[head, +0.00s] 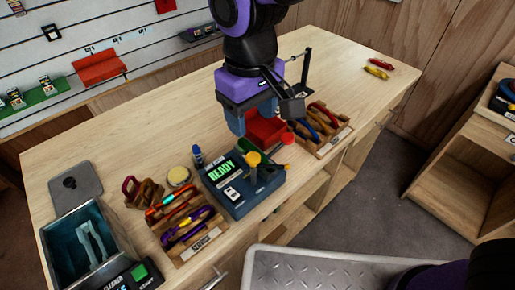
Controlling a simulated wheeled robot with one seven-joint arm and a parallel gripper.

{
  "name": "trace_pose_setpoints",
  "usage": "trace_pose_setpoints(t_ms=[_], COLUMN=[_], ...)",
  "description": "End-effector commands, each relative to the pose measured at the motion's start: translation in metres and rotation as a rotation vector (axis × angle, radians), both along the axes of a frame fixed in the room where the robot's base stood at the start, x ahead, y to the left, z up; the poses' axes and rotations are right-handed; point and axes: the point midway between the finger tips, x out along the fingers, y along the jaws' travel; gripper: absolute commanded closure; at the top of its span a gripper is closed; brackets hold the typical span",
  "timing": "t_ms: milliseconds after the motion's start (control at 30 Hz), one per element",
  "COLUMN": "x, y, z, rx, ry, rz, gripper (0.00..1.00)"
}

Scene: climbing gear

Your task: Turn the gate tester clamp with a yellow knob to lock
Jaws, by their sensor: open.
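The gate tester (258,196) is a dark blue-grey box near the front edge of the bench, with a green display reading READY. Its clamp has a yellow knob (253,159) on a short upright stem at the tester's right part. I cannot tell the clamp's exact turn from this view. My gripper (264,121) is open and points down, above and behind the tester in the picture. It looks apart from the knob, with nothing seen between its fingers. It partly hides a red bin (266,131) behind it.
Wooden racks of carabiners stand left of the tester, one labelled SERVICE (199,245), and another rack (324,131) stands to its right. A blue-grey bin (62,225) stands at the left front. Red and yellow carabiners (377,69) lie at the far right. The bench's back middle is clear.

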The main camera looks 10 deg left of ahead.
Motion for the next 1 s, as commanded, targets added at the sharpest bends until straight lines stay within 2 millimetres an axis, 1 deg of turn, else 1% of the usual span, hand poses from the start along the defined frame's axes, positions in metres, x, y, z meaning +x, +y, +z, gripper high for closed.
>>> trace_pose_setpoints(t_ms=[167, 400, 600, 800, 1000], x=[-0.001, 0.0, 0.0, 0.0, 0.0], y=[-0.001, -0.001, -0.001, -0.001, -0.001], z=[-0.024, -0.066, -0.092, -0.102, -0.103], rx=[-0.005, -0.004, -0.003, 0.0, 0.0], ry=[0.003, 0.002, 0.001, 0.0, 0.0], rz=[-0.001, -0.001, -0.001, -0.002, -0.002], gripper=[0.41, 0.41, 0.41, 0.41, 0.41])
